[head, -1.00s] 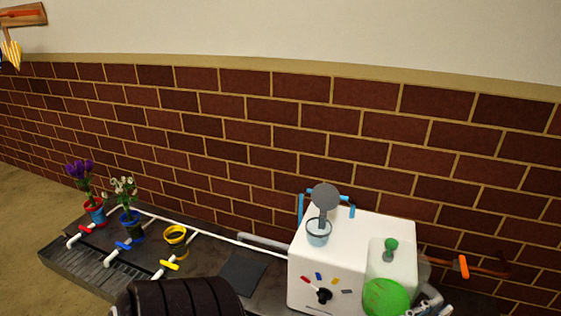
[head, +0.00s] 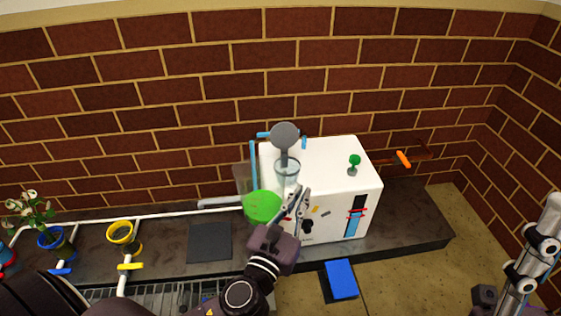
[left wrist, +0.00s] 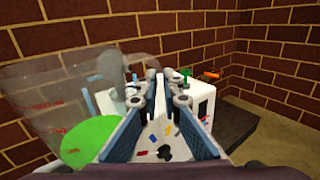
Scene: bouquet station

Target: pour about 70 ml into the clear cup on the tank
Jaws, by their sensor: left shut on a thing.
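A clear jug (head: 243,178), its walls faint, shows a round green patch that could be liquid or its bottom. In the left wrist view the jug (left wrist: 40,85) is large at the left, with red marks on its wall. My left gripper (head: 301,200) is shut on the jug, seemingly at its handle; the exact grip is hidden. The clear cup (head: 287,174) stands on the left part of the white tank (head: 325,160), below a grey disc (head: 284,136). The jug is in front and left of the cup. My right arm shows at the right edge; its fingers do not.
The tank has a green knob (head: 354,160) on top and a blue gauge with red marks on its front. A blue block (head: 341,279) lies in front.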

